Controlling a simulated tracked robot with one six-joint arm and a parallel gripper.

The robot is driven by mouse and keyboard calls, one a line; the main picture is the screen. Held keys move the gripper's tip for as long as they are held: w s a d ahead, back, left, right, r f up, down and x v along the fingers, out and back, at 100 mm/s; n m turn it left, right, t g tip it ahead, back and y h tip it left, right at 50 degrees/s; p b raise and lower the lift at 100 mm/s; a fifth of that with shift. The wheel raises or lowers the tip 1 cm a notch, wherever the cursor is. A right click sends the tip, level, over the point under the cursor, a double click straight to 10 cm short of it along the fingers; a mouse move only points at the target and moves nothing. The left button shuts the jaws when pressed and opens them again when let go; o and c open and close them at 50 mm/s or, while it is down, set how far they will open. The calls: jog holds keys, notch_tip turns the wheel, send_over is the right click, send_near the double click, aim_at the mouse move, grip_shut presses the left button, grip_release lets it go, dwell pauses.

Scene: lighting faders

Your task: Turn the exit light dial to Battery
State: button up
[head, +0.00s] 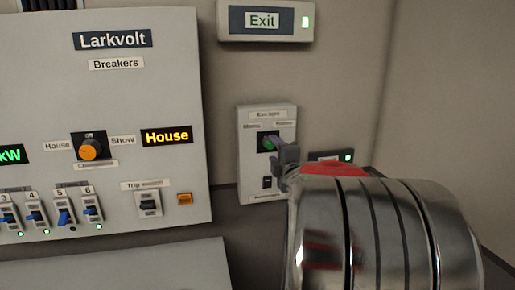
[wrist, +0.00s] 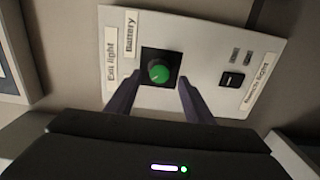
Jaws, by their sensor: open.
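The exit light dial is a green knob on a black square, on a small pale wall box (head: 250,181). In the wrist view the green dial (wrist: 159,72) sits between the fingertips of my gripper (wrist: 157,82), and a "Battery" label (wrist: 130,36) is beside it. My gripper is open, with one finger on each side of the dial; I cannot tell whether they touch it. In the head view my gripper (head: 284,155) is at the dial (head: 268,143) and partly hides it. The dial's pointer direction is hard to read.
A lit Exit sign (head: 265,21) hangs above the box. A black emergency-light switch (wrist: 232,80) is on the same box. The Larkvolt breaker panel (head: 110,110) stands to the left, with an orange House/Show dial (head: 89,149) and several breaker switches.

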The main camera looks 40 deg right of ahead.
aim_at(270, 145)
jog(key=shift+x, duration=1.75)
jog(key=c, duration=1)
